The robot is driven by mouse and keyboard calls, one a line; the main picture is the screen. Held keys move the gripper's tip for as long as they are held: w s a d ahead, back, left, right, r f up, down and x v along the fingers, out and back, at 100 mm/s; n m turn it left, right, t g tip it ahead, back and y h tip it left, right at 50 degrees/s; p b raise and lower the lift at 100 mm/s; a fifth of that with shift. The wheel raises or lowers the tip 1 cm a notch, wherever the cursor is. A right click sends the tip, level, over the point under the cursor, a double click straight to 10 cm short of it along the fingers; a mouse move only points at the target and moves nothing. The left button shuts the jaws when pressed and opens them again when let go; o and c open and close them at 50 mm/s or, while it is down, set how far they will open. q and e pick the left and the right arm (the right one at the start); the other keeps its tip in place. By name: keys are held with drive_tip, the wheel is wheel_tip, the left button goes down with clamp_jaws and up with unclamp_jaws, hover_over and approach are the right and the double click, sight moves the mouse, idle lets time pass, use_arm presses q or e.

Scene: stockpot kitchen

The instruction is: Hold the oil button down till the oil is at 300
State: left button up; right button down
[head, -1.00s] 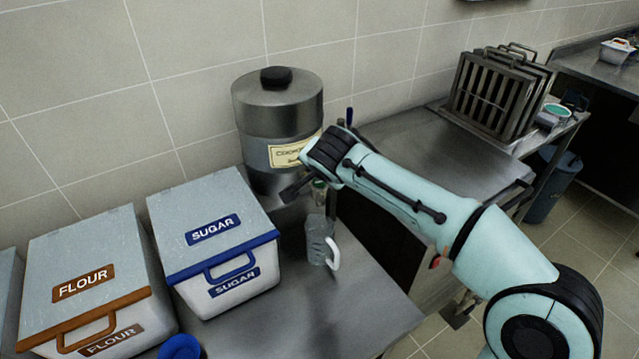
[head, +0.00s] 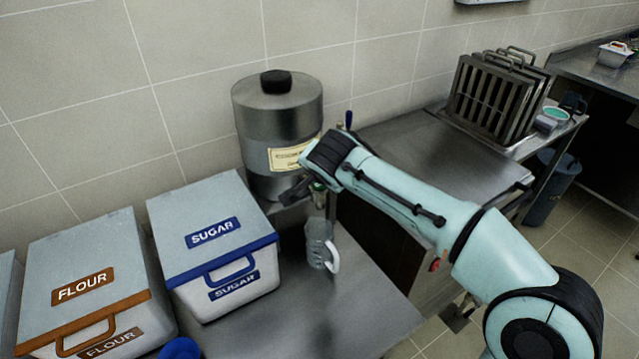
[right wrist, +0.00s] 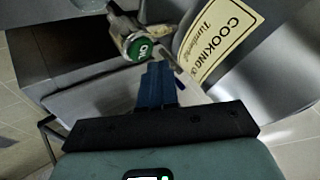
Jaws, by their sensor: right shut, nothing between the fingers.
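The steel cooking oil dispenser (head: 250,120) stands against the wall, with a black knob on its lid and a cream label, partly hidden by my arm. In the right wrist view its tap carries a round green button (right wrist: 141,49) marked OIL. My right gripper (right wrist: 157,72) is shut and empty, its blue fingertips just below the green button; I cannot tell whether they touch it. In the head view the right gripper (head: 291,194) is at the dispenser's lower front. A clear measuring jug (head: 318,240) with a white handle stands below the tap; its oil level is unreadable. My left gripper is not in view.
A sugar bin (head: 208,210) and a flour bin (head: 85,260) stand left of the jug. A blue round object (head: 180,348) is at the bottom edge. Steel racks (head: 497,95) stand at the back right. The counter in front of the jug is clear.

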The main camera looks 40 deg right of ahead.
drive_tip(key=shift+f, duration=0.15)
idle(0.7)
drive_tip(key=shift+f+b, duration=0.3)
drive_tip(key=shift+b, duration=0.35)
drive_tip(key=shift+s+f+b, duration=0.15)
drive_tip(key=shift+f+b, duration=0.4)
drive_tip(key=shift+b, duration=0.1)
idle(5.8)
